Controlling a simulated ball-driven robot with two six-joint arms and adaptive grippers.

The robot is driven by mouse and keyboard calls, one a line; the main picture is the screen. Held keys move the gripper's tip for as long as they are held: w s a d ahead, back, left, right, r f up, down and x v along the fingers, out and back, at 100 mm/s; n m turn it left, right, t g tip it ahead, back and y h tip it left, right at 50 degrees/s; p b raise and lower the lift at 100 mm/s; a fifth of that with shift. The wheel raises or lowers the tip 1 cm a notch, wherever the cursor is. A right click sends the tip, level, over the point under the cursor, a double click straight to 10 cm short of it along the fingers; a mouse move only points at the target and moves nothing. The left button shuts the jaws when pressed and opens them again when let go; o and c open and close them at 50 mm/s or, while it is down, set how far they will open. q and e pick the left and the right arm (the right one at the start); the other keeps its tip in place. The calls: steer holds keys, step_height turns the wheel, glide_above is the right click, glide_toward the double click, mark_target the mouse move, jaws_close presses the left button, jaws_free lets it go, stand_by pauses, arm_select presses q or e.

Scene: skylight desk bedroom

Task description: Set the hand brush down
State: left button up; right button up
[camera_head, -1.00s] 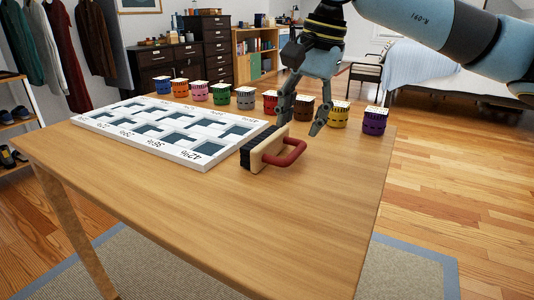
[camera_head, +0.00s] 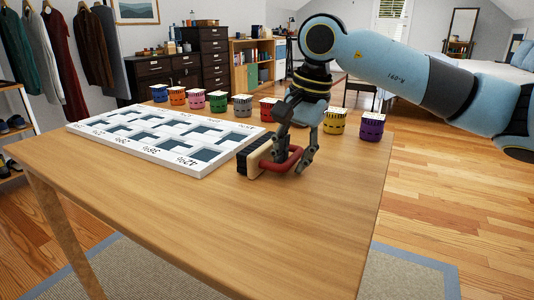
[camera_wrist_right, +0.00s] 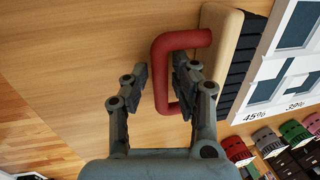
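The hand brush has a cream block (camera_head: 254,164), black bristles and a red loop handle (camera_head: 271,163). It rests on the wooden table (camera_head: 215,215), beside the white tray's front right corner, with its bristles facing the tray. My right gripper (camera_head: 290,160) is low over the table at the handle. In the right wrist view the handle's outer bar (camera_wrist_right: 160,75) lies between the two fingers of the gripper (camera_wrist_right: 161,70). The fingers are apart, with narrow gaps seeming to show beside the bar. My left gripper is out of view.
The white tray (camera_head: 192,172) has several square recesses with percent labels. Several coloured tubs stand behind it, with a yellow one (camera_head: 334,122) and a purple one (camera_head: 371,127) at the right. The table's front is clear.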

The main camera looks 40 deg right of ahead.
steer(key=c, duration=0.4)
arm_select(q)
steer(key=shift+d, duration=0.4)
arm_select(e)
jaws_close()
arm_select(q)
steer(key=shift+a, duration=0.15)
arm_select(e)
steer(key=shift+r, duration=0.15)
